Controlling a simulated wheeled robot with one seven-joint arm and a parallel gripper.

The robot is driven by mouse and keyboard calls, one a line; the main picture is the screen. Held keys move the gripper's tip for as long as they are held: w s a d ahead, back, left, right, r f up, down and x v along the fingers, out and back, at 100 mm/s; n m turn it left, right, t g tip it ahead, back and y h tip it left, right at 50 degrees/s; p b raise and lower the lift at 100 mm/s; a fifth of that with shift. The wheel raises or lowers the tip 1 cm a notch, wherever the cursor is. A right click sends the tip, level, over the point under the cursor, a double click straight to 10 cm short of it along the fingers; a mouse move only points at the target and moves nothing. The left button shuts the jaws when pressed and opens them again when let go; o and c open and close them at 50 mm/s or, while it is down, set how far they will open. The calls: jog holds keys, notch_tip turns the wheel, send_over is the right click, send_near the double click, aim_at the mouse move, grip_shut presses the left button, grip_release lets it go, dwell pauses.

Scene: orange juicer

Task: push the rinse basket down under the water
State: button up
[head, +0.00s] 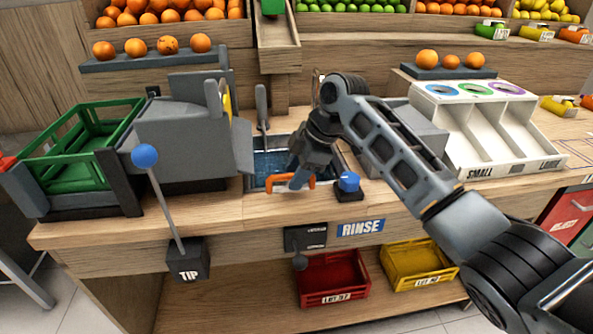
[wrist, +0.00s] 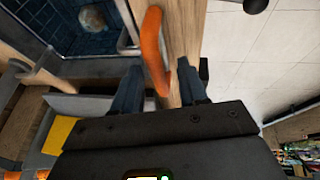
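The rinse basket's orange handle (head: 283,182) shows at the front edge of the blue-tiled rinse basin (head: 268,163); the rest of the basket is mostly hidden behind my arm. My gripper (head: 299,180) is at this handle, pointing down. In the wrist view the handle (wrist: 153,48) runs between the two fingers of my gripper (wrist: 159,68). It is close to the left finger, with a gap to the right finger, so the fingers are open. The basin (wrist: 62,22) shows at the upper left there, with a pale round thing (wrist: 92,17) in it.
A blue knob (head: 348,182) on a black base stands right of the handle. The grey machine (head: 180,140) and the TIP lever (head: 165,205) are to the left. A white sorting tray (head: 480,130) is at the right. The RINSE label (head: 360,228) is on the counter front.

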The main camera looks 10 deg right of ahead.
jog(key=shift+r, duration=0.1)
jog(key=v, duration=0.7)
jog(key=shift+r, duration=0.35)
jog(key=shift+s+d, duration=0.1)
jog(key=shift+d, duration=0.15)
